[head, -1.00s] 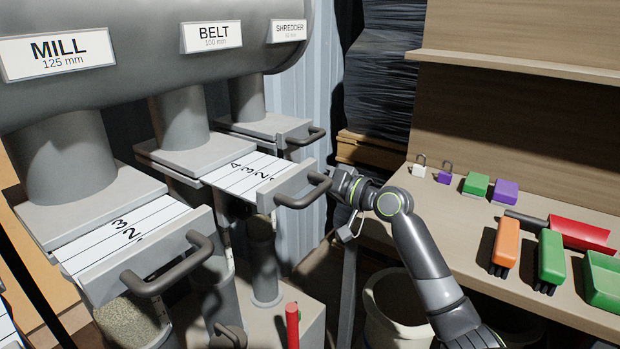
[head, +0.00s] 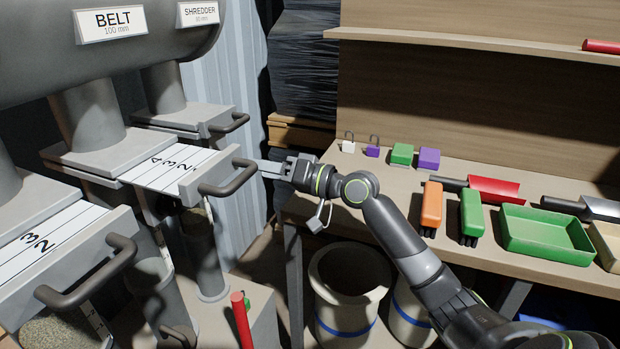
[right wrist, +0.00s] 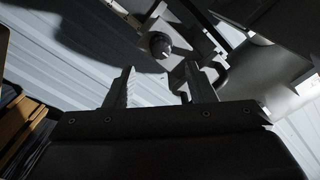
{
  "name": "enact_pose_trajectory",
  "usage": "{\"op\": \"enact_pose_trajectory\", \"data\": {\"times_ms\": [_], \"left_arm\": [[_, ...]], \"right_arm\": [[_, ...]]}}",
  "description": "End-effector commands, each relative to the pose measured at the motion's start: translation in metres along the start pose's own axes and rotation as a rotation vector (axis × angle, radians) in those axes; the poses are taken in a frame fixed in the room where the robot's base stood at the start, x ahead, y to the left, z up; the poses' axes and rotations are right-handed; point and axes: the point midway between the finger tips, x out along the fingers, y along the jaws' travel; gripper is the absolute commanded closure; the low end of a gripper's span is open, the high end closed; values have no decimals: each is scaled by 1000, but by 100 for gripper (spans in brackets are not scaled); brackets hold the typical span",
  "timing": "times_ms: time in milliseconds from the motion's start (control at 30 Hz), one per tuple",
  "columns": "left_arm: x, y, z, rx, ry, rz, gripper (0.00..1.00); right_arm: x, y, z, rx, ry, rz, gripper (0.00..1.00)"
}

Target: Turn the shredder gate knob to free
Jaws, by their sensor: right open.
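The shredder gate (head: 184,118) is the farthest slide gate, under the SHREDDER label (head: 199,13), with a dark bar handle (head: 229,124). Its knob cannot be made out in the head view. In the right wrist view a round, knob-like part (right wrist: 159,45) shows beyond the fingertips on a grey bracket; its setting cannot be read. My right gripper (head: 270,168) points left, just right of the belt gate's handle (head: 230,180) in the picture. In the right wrist view my right gripper (right wrist: 158,78) is open, with nothing between the fingers. My left gripper is not in view.
The belt gate (head: 160,168) stands pulled out in front. A bench (head: 310,205) at right holds padlocks, brushes and a green tray (head: 545,235). Bins (head: 350,290) stand below it. A red upright handle (head: 241,320) stands at the lower middle.

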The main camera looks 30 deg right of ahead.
Motion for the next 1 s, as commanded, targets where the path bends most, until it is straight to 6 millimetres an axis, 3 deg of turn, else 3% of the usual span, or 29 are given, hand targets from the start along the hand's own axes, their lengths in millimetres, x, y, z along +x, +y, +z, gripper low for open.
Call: {"op": "enact_pose_trajectory", "data": {"times_ms": [200, 500, 700, 1000], "left_arm": [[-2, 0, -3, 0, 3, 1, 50], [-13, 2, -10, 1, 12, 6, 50], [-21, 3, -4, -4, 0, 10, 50], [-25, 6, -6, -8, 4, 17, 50]], "right_arm": [[-42, 2, 1, -3, -3, 5, 50], [-84, 2, 2, -2, -4, 4, 50], [-99, 1, 1, 0, -2, 1, 50], [-103, 0, 0, 2, -1, 0, 50]]}}
